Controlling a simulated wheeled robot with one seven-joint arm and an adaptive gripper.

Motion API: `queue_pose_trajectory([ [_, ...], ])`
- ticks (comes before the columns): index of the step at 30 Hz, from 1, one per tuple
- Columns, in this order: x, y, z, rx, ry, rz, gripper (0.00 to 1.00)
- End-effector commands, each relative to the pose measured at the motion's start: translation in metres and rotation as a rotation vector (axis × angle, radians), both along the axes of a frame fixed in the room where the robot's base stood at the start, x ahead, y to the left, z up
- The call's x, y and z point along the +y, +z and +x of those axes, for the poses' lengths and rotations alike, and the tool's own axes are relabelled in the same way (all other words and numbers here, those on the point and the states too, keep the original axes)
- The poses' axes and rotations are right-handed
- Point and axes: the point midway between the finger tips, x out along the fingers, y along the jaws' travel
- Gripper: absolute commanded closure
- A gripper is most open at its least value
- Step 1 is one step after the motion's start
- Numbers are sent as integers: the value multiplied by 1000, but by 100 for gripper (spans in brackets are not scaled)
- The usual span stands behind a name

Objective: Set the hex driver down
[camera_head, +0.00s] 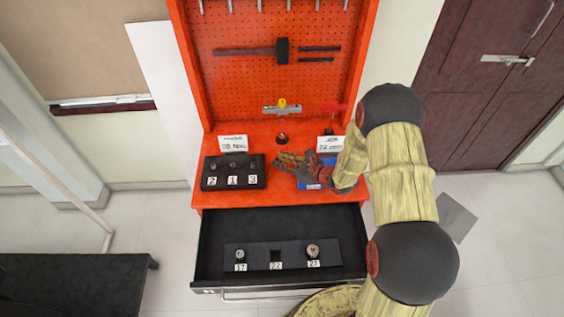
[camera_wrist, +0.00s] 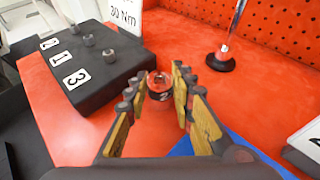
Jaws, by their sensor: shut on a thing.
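My gripper (camera_head: 284,160) is low over the red worktop, to the right of the black block with small pieces. In the wrist view its two yellow-padded fingers (camera_wrist: 160,88) stand on either side of a short, round metallic piece, which I take for the hex driver (camera_wrist: 160,82), held at the fingertips. Its lower side is not clear, so I cannot tell whether it touches the worktop. The piece does not show clearly in the head view. In the open drawer, a dark rack (camera_head: 292,252) has pieces at 17 and 27; the 22 position looks empty.
The black block (camera_head: 234,183) marked 2, 1, 3 is left of my gripper. An upright shiny rod on a dark base (camera_wrist: 222,62) stands behind it. A blue item (camera_head: 315,182) lies under my wrist. The pegboard (camera_head: 230,75) rises behind. Bare red worktop surrounds the fingertips.

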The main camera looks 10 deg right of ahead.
Motion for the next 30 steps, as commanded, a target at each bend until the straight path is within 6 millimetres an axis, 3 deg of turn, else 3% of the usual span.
queue_pose_trajectory([
  [5, 0, -4, 0, 0, 0, 0, 100],
  [6, 0, -3, 0, 1, 0, 1, 74],
  [14, 0, -3, 0, 1, 0, 0, 59],
  [26, 0, 1, 0, 1, 0, 0, 57],
  [30, -11, 9, -14, 1, -4, 0, 57],
])
